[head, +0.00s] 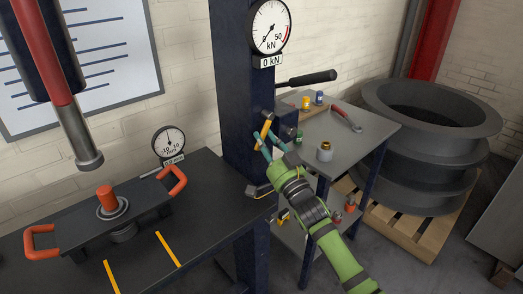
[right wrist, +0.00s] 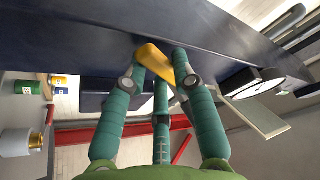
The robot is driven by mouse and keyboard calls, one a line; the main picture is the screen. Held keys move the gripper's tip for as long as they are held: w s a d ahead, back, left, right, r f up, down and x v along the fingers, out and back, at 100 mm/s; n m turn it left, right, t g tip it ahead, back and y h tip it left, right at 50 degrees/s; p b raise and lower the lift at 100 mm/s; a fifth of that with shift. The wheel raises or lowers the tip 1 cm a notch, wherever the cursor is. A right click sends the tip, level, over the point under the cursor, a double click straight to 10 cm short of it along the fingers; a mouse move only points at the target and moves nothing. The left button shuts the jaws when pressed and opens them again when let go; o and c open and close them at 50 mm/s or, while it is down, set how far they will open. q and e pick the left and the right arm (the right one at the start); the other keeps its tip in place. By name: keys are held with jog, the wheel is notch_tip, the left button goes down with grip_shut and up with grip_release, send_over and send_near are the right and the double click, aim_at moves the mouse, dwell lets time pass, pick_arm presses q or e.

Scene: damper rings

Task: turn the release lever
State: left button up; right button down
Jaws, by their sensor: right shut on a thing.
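The release lever (head: 266,125) is a small yellow bar on the side of the dark blue press column (head: 240,110). My right gripper (head: 268,147), teal fingers on a green arm, comes up from below right and is shut on the lever. In the right wrist view the yellow lever (right wrist: 154,61) sits between the fingertips, close to the blue column. The fingers hide part of it. My left gripper is out of view.
A black-gripped pump handle (head: 312,78) juts right above the lever. A force gauge (head: 271,27) shows 0 kN on its plate. A grey trolley (head: 368,125) holds small cans and a red-handled tool.

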jog(key=shift+w+d+f+n+g+y+b, duration=0.1)
jog(key=shift+w+d+n+g+y+b, duration=0.5)
jog(key=shift+n, duration=0.9)
jog(key=shift+w+d+f+n+y+b, duration=0.1)
jog(key=shift+d+n+y+b, duration=0.25)
jog(key=shift+n+y+b, duration=0.8)
jog(key=shift+w+d+f+n+g+y+b, duration=0.1)
jog(key=shift+w+d+n+g+y+b, duration=0.3)
jog(key=shift+n, duration=1.45)
jog(key=shift+s+d, duration=0.1)
jog(key=c, duration=1)
grip_release()
jog(key=v, duration=1.2)
